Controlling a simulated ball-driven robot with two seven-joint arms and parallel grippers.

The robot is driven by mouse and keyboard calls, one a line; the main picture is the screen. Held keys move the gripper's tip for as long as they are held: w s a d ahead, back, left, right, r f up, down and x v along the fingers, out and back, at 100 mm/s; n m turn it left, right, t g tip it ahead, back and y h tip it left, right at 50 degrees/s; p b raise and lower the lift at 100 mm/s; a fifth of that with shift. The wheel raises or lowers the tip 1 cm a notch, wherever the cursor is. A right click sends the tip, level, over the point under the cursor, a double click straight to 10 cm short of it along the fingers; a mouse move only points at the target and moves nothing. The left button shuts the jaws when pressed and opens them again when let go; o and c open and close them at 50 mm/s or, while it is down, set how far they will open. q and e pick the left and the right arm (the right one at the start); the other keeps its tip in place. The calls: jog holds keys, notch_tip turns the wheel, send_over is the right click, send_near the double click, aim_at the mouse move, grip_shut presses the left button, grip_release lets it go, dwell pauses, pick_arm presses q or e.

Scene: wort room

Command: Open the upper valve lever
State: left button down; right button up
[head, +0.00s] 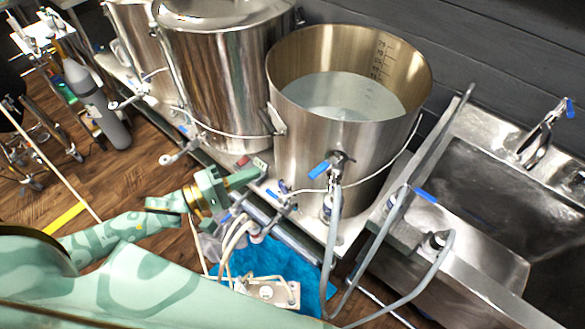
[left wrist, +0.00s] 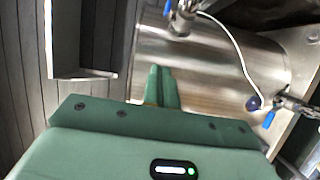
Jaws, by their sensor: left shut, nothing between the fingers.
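The large open steel kettle (head: 345,150) holds clear liquid and has a valve on its front. That valve has a blue lever (head: 320,168), tilted, with its free end pointing down-left; a grey hose hangs below. My left gripper (head: 258,170) is to the left of this lever, apart from it, with its fingers shut and empty. In the left wrist view the shut fingers (left wrist: 163,84) point toward a steel vessel wall. Two blue levers show there, one at the top (left wrist: 167,7) and one at the right (left wrist: 268,118); I cannot tell which is the upper valve's. My right gripper is not in view.
Lower blue-handled valves (head: 283,188) and hoses sit below the kettle. A second steel kettle (head: 215,90) stands to the left. A steel sink (head: 480,190) is at the right. A pump (head: 267,291) rests on a blue mat (head: 262,262) below.

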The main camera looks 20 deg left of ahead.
aim_at(326, 166)
pick_arm(q)
jog(key=w+d, duration=0.5)
jog(key=d, duration=0.5)
jog(key=shift+w, duration=0.35)
jog(key=shift+d, duration=0.15)
